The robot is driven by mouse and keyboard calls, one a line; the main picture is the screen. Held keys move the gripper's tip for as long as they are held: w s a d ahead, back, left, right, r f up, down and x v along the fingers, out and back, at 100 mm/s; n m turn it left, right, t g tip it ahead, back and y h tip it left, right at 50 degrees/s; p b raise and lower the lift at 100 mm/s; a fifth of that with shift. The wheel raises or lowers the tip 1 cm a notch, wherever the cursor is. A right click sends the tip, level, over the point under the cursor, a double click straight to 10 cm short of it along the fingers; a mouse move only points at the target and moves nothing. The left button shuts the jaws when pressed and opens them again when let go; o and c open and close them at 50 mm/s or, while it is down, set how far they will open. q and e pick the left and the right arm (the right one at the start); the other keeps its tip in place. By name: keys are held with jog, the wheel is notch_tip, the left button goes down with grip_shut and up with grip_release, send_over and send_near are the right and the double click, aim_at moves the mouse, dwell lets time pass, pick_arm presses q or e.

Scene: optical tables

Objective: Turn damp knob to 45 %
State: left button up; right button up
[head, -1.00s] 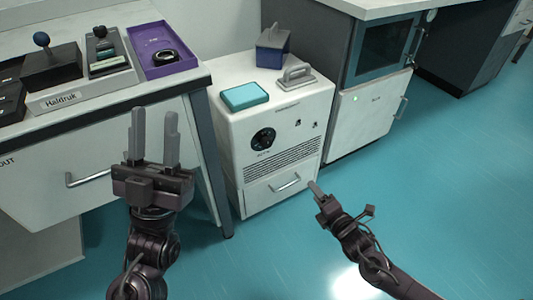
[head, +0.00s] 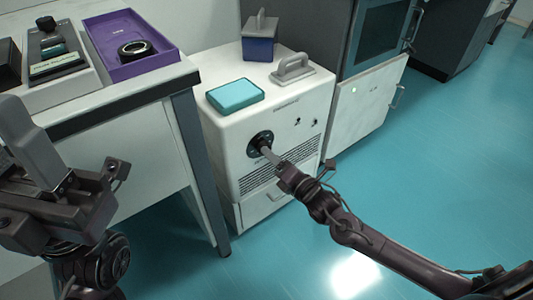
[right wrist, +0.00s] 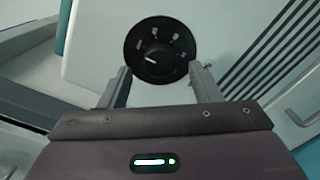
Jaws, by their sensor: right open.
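The damp knob is a round black dial (head: 258,141) with pale marks on the front of a white cabinet (head: 228,135). The mark labels are too small to read. My right gripper (head: 266,151) is open, its fingers (right wrist: 160,80) to either side of the dial's lower part in the wrist view. I cannot tell whether they touch it. My left gripper (head: 28,140) is at the left edge, partly out of frame, its opening unclear.
A teal box (head: 235,95), a grey handled piece (head: 292,69) and a blue handled box (head: 259,40) sit on the cabinet. A table with a purple tray (head: 118,68) stands left. Vent slats (head: 265,175) lie below the dial. The floor at right is clear.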

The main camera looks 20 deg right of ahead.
jog(key=shift+b+x, duration=0.4)
jog(key=shift+x, duration=1.35)
jog(key=shift+s, duration=0.1)
jog(key=shift+c, duration=0.3)
jog(key=c, duration=0.9)
